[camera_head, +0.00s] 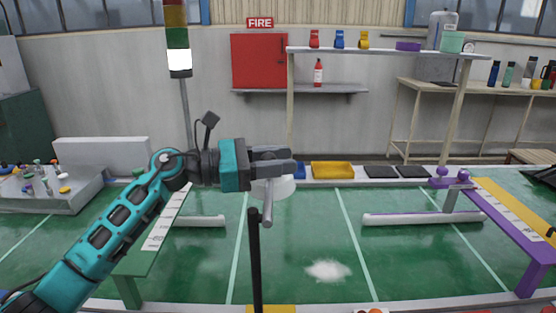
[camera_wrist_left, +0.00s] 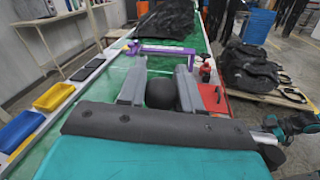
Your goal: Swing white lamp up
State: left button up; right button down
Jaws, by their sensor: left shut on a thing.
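The white lamp (camera_head: 280,188) is a round white head partly hidden behind my left gripper's fingers. A grey rod (camera_head: 268,208) hangs below the fingers beside the lamp. A black post (camera_head: 255,265) stands upright beneath it. My left gripper (camera_head: 278,163) comes in from the left, level, at the lamp. In the left wrist view a dark rounded piece (camera_wrist_left: 160,93) fills the gap between its two grey fingers (camera_wrist_left: 160,84), and the gripper is shut on it. Whether this piece belongs to the lamp is hard to tell.
A green table (camera_head: 385,262) lies below, with a white powdery patch (camera_head: 328,271). A purple stand (camera_head: 520,238) is at right and a green stand (camera_head: 135,264) at left. A yellow tray (camera_head: 333,170) sits at the back. A signal tower (camera_head: 179,62) rises behind my left arm.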

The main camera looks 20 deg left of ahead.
pick_arm(q)
grip_shut()
pick_arm(e)
jog(key=shift+f, duration=0.1)
